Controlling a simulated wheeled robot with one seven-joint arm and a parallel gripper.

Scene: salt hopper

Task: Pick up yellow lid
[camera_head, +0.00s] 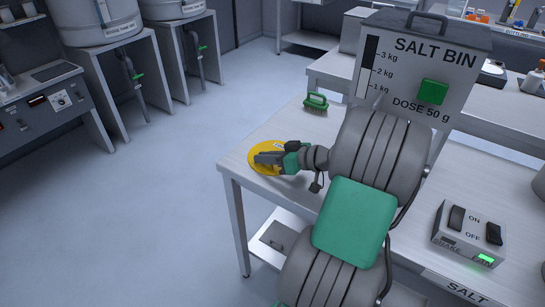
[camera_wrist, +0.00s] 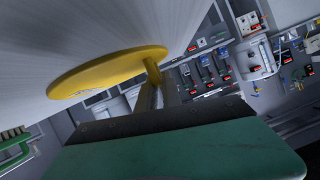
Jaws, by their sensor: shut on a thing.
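The yellow lid (camera_head: 256,165) is a flat round disc at the left end of the white table in the head view. My gripper (camera_head: 266,158) lies over it there and hides part of it. In the wrist view the yellow lid (camera_wrist: 105,75) shows as a thin disc with a short raised part at its right side. The fingers of my gripper (camera_wrist: 152,82) are shut on that part. Whether the lid touches the tabletop or is raised off it, I cannot tell.
A green brush (camera_head: 315,102) lies on the table (camera_head: 285,128) behind the lid. The salt bin (camera_head: 425,60) stands to the right, and a control box (camera_head: 468,232) with switches is at the front right. Open floor lies left of the table.

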